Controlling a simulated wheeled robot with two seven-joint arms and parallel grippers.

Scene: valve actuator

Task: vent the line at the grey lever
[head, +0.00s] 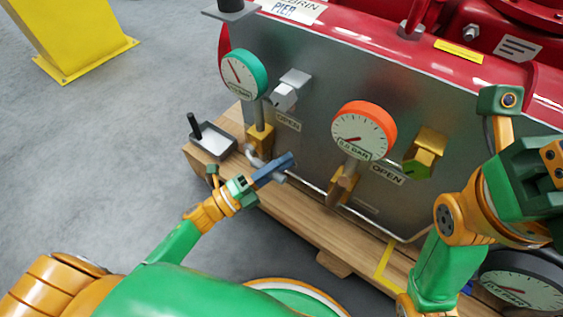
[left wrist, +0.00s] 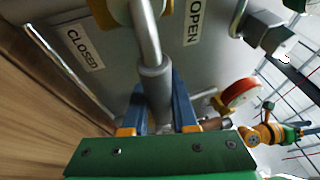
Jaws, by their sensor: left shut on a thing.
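The grey lever (head: 252,154) comes off a brass valve (head: 261,139) under the green-rimmed gauge (head: 244,75). My left gripper (head: 275,169) has its blue fingers around the lever's end. In the left wrist view the lever's thick grey grip (left wrist: 155,88) lies between the two fingers (left wrist: 158,112), and they are shut on it. There the lever lies between a CLOSED label (left wrist: 80,48) on the left and an OPEN label (left wrist: 194,22) on the right. My right arm shows at the right of the head view, but its fingertips do not.
An orange-rimmed gauge (head: 364,130) reads 0.0 BAR, above another lever (head: 342,186). A brass and green fitting (head: 425,152) sits to its right. A grey square knob (head: 285,96) is near the green gauge. A dark tray (head: 213,141) stands on the wooden pallet (head: 300,213).

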